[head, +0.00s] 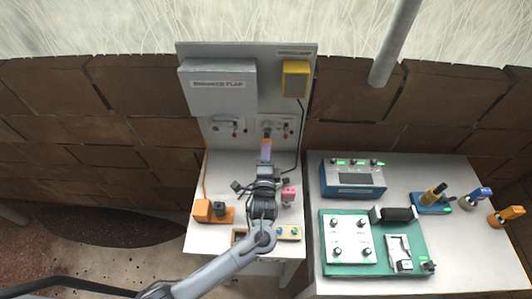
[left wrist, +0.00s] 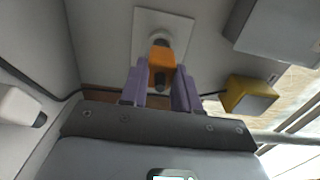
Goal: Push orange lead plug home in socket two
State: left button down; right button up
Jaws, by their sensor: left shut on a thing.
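My left gripper (head: 266,145) reaches up to the grey panel (head: 307,110). Its purple fingers (left wrist: 161,88) are shut on the orange plug (left wrist: 162,58). The plug points at a round grey socket (left wrist: 160,39) on a white square plate (left wrist: 178,22). In the left wrist view its front end meets or overlaps the socket; I cannot tell how deep it sits. In the head view the socket (head: 267,126) is just above the fingertips, and the fingers mostly hide the plug. My right gripper is not in view.
A grey flap box (head: 217,88) and a yellow box (head: 295,80) with a black cable hang on the panel. The right table holds a blue instrument (head: 353,178) and a green board (head: 328,265).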

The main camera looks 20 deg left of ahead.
pick_arm(q)
jog(key=shift+p, duration=0.45)
jog(key=shift+w, duration=0.15)
dwell(0.6)
jog(key=shift+x, duration=0.9)
jog(key=shift+b+x, duration=0.4)
jog(key=shift+x, duration=0.45)
jog(key=c, duration=0.7)
grip_release()
jog(key=shift+c, duration=0.2)
